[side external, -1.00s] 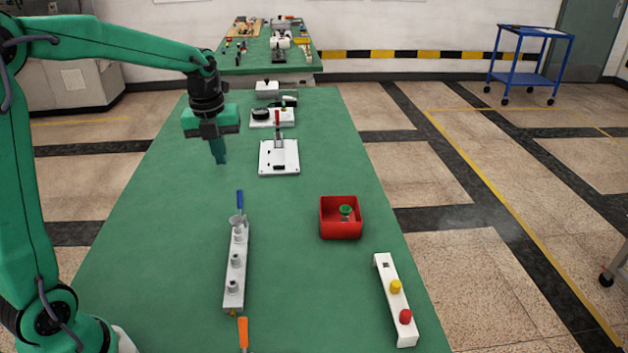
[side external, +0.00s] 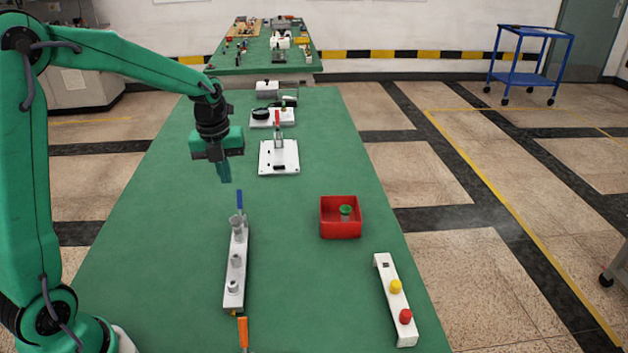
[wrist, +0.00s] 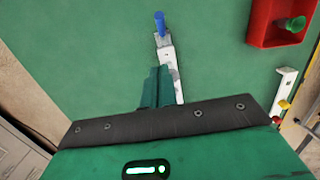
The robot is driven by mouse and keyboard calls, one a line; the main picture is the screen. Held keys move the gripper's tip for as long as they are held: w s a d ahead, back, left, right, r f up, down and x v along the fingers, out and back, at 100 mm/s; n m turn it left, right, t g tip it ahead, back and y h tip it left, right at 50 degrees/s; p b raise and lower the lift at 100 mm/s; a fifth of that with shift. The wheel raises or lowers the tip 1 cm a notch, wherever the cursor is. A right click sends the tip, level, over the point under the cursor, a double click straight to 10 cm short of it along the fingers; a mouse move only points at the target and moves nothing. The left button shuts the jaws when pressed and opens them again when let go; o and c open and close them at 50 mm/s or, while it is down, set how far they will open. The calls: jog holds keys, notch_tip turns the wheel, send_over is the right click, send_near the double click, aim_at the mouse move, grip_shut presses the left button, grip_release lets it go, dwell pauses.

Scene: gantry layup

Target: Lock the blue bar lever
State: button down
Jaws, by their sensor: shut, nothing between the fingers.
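The blue lever (side external: 239,203) stands up at the far end of a white bar (side external: 232,291) that carries several grey metal fittings. In the wrist view the blue lever (wrist: 160,24) shows ahead of the fingers, with the white bar (wrist: 168,50) partly hidden behind them. My gripper (side external: 227,180) is shut and empty. It hangs above the green table, a little beyond and left of the blue lever, apart from it. The gripper (wrist: 156,70) also shows in the wrist view.
An orange handle (side external: 242,331) lies at the bar's near end. A red box (side external: 340,229) holding a green-topped part (side external: 346,212) stands to the right. A white block with yellow and red buttons (side external: 396,300) is at front right. A white plate with a red-handled clamp (side external: 278,165) lies beyond.

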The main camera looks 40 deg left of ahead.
aim_at(238, 201)
jog(key=f, duration=0.2)
jog(key=w+f, duration=0.1)
jog(key=f, duration=0.1)
jog(key=w+a+f, duration=0.1)
jog(key=f, duration=0.1)
jog(key=shift+w+a+f, duration=0.3)
jog(key=shift+w+f, duration=0.3)
jog(key=shift+w+a, duration=0.1)
